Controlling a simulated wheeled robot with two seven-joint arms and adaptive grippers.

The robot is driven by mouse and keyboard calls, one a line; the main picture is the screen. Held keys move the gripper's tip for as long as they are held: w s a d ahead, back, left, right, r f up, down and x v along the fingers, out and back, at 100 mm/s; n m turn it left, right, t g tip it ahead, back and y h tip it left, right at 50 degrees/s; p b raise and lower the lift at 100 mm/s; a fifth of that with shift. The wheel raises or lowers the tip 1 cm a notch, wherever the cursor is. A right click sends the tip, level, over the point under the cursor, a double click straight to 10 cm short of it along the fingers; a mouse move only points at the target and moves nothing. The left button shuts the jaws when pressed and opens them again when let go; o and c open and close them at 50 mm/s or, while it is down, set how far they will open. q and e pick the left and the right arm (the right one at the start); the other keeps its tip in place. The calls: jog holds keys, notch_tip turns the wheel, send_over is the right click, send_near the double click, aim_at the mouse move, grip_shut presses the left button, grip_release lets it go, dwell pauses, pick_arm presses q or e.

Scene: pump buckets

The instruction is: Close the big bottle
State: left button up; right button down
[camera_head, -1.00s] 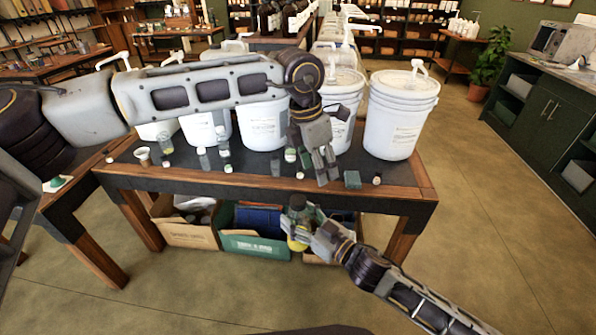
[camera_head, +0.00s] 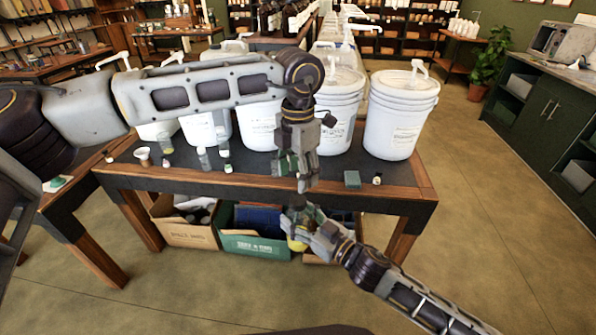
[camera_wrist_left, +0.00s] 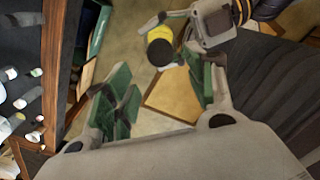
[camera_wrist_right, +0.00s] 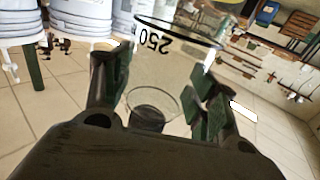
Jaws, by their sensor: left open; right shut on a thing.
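The big bottle, clear with yellow at its lower part (camera_head: 296,243), is held upright or nearly so in front of the table. My right gripper (camera_head: 318,236) is shut on it from the right. In the left wrist view the bottle (camera_wrist_left: 160,36) shows a dark round top; I cannot tell whether that is a cap or the opening. In the right wrist view its clear wall carries an upside-down "250" (camera_wrist_right: 153,40). My left gripper (camera_head: 298,183) points down just above the bottle, open and empty. In its wrist view the bottle lies beyond the spread green fingers (camera_wrist_left: 163,100).
Open boxes (camera_head: 255,243) sit underneath, close behind the bottle. The floor (camera_head: 500,240) to the right is clear.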

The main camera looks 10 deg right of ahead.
aim_at(298, 199)
pick_arm(q)
jog(key=shift+f, duration=0.15)
jog(key=shift+f, duration=3.85)
jog(key=shift+c, duration=0.5)
jog(key=c, duration=1)
jog(key=o, duration=1.2)
jog(key=shift+r, duration=6)
